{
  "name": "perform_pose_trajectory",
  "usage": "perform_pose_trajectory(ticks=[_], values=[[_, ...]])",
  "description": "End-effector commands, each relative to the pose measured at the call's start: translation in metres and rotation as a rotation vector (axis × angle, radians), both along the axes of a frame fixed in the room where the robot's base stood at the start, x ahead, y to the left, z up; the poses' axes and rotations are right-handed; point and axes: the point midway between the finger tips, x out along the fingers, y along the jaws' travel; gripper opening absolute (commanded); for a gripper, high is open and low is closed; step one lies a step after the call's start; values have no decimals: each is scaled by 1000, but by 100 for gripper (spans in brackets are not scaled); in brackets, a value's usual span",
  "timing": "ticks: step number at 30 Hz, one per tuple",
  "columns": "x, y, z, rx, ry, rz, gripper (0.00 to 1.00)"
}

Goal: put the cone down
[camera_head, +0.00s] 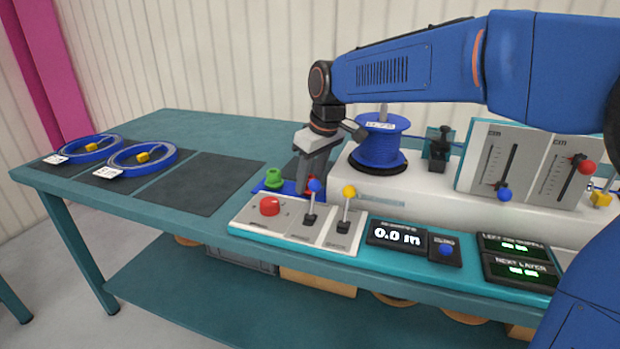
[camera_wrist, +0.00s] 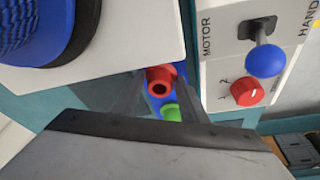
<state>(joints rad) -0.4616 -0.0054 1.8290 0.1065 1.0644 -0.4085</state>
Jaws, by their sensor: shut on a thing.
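My gripper (camera_head: 312,187) points down behind the control panel and is shut on a red cone (camera_wrist: 160,82), whose round end with a dark hole faces the wrist camera. Only a sliver of the red cone (camera_head: 310,181) shows by the fingers in the head view. A green cone (camera_head: 273,177) stands on a small blue tray (camera_head: 290,188); in the wrist view the green cone (camera_wrist: 172,112) is just below the red one. The red cone is over or in this tray; I cannot tell whether it touches the bottom.
The control panel (camera_head: 325,232) with a red knob (camera_head: 270,206) and two levers lies in front of the tray. A white machine housing (camera_head: 425,200) with a blue reel (camera_head: 379,143) stands to the right. Dark mats (camera_head: 205,184) and two blue cable rings (camera_head: 143,158) lie left.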

Motion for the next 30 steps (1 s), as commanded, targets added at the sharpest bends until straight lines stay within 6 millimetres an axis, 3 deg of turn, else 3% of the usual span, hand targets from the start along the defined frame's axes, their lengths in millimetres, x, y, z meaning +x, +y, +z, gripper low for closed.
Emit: perform_pose_trajectory(ticks=[1, 2, 4, 17, 30], values=[[0, 0, -1, -1, 1, 0, 17], [0, 0, -2, -1, 1, 0, 44], [0, 0, -1, -1, 1, 0, 58], [-1, -1, 8, 0, 0, 0, 58], [-15, -17, 83, 1, -2, 0, 58]])
